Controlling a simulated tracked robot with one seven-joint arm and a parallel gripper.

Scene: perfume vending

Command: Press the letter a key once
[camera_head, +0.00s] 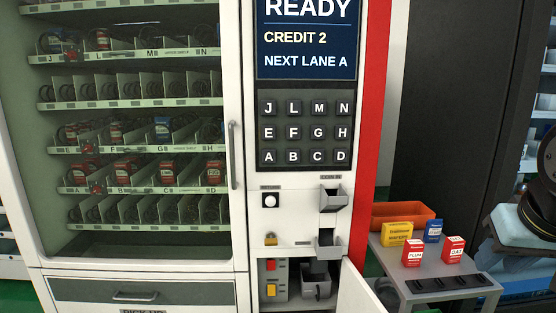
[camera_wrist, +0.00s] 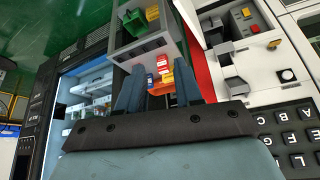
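The letter A key (camera_head: 266,156) is a dark square key at the bottom left of the keypad (camera_head: 304,134) in the head view. B is to its right and E is above it. The screen (camera_head: 306,40) above reads READY and CREDIT 2, with a line ending in LANE A. My gripper (camera_wrist: 158,72) shows in the wrist view, its two blue-grey fingers apart and nothing between them.
The coin tray (camera_head: 333,197) juts out below the keypad, and a white door (camera_head: 362,290) stands open below. A grey side table (camera_head: 395,262) with small boxes and an orange bin (camera_head: 402,213) stands right of the machine. Glass-fronted shelves (camera_head: 130,104) fill the left.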

